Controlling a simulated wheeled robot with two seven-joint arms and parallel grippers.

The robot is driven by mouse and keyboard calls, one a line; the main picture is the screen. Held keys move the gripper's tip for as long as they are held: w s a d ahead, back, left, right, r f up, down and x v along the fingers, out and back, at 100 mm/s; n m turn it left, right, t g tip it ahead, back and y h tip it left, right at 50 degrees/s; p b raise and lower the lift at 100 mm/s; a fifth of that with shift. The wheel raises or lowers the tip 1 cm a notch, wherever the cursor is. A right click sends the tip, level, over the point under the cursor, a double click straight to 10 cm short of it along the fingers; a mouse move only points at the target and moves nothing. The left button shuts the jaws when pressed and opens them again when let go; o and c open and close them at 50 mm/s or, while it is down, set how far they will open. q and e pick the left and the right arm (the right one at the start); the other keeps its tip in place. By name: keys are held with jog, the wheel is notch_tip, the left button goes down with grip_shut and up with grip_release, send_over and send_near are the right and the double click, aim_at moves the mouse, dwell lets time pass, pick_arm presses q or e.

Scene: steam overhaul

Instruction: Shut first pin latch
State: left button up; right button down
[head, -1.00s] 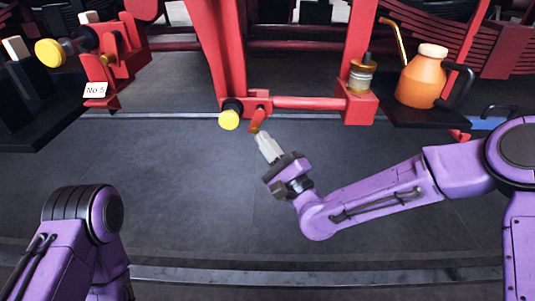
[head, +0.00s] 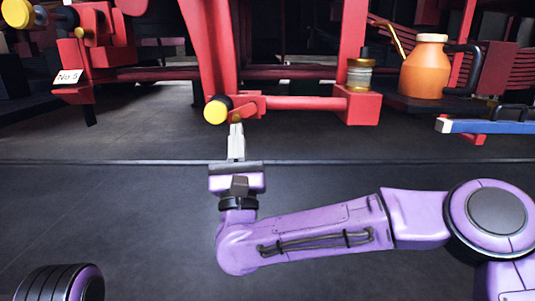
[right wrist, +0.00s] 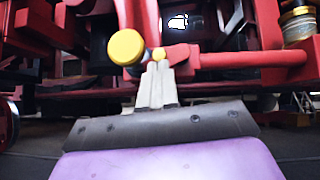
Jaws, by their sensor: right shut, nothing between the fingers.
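A yellow-ended pin (head: 216,109) with a black collar sits at the foot of a red hanger, beside a small red latch piece (head: 247,103). My right gripper (head: 236,128) points up just below this latch, its pale fingers shut and empty. In the right wrist view the yellow pin end (right wrist: 126,47) is left of the fingertips (right wrist: 157,66). A small brass knob (right wrist: 158,53) shows right at the tips; I cannot tell whether they touch. The fingers partly hide the latch, so its exact position is unclear. My left gripper is out of view.
A red bar (head: 305,103) runs right to a block with a brass-banded cup (head: 359,74). An orange oil can (head: 424,66) stands on a dark shelf at right. Another yellow-ended pin (head: 17,13) and a No 5 tag (head: 68,77) are at left. The floor below is clear.

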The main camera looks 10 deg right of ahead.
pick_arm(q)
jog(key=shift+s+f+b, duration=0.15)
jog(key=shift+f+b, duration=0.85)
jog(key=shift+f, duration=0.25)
pick_arm(e)
jog(key=shift+a+r+m+h, duration=0.15)
jog(key=shift+m+h, duration=0.8)
jog(key=shift+m, duration=0.1)
jog(key=shift+a+r+m+h, duration=0.15)
jog(key=shift+m+h, duration=0.8)
jog(key=shift+m, duration=0.1)
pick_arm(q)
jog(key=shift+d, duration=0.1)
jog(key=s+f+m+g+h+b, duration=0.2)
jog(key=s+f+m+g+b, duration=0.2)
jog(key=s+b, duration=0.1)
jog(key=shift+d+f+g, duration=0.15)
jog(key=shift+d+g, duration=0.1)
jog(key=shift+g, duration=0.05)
pick_arm(e)
jog(key=w+d+f+v, duration=0.1)
jog(key=v, duration=1.2)
jog(key=shift+w+f, duration=0.35)
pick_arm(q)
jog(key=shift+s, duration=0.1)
pick_arm(e)
jog(key=shift+d, duration=0.1)
